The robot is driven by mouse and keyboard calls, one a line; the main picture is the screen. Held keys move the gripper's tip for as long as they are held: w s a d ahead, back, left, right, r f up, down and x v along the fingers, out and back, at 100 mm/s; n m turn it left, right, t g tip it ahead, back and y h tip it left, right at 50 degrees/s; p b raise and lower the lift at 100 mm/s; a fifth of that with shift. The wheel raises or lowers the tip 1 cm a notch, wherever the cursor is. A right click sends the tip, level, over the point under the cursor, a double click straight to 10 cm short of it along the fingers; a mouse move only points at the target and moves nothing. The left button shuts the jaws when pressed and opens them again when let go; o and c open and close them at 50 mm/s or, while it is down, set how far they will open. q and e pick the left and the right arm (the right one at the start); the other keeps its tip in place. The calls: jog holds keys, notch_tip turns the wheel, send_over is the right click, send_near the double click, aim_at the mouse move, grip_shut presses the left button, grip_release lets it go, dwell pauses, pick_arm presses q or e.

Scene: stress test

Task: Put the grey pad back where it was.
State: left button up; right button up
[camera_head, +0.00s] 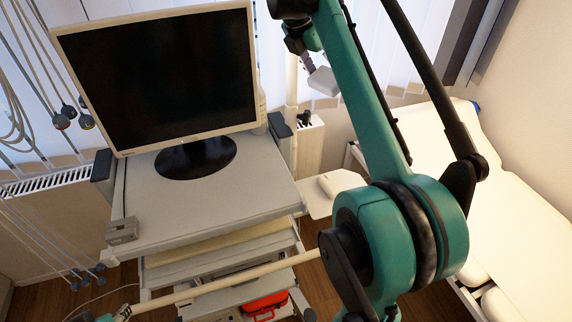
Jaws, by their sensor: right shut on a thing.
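My right arm comes in from the bottom and reaches up and away to the top middle. Its gripper (308,62), small and partly hidden by my own arm, is shut on a pale grey pad (324,81). The pad is held in the air, tilted, to the right of the monitor and in front of the window blinds. Its far side is hidden. My left gripper cannot be made out.
A monitor (160,80) stands on a wheeled cart (240,190), with a small grey box (122,231) at its front left corner. A red case (264,303) sits low on the cart. A pale couch (520,215) stands right. Hoses and a radiator (45,180) are left.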

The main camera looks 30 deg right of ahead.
jog(key=shift+s+d+f+m+y+p, duration=0.2)
jog(key=shift+s+f+m+y+p, duration=0.2)
jog(key=shift+s+f+p, duration=0.55)
jog(key=s+a+f+m+y+p, duration=0.35)
jog(key=s+a+f+p, duration=0.65)
jog(key=a+p, duration=0.35)
jog(key=shift+g, duration=0.4)
jog(key=w+f, duration=0.2)
jog(key=w, duration=0.1)
jog(key=w+a+f+b, duration=0.1)
jog(key=w+f, duration=0.1)
jog(key=w, duration=0.2)
jog(key=w+a+f, duration=0.1)
jog(key=w+f, duration=0.2)
jog(key=w, duration=0.1)
jog(key=shift+f, duration=2.05)
pick_arm(q)
notch_tip(320, 180, up, 15)
jog(key=shift+w+d+r, duration=0.2)
jog(key=shift+w+d, duration=0.05)
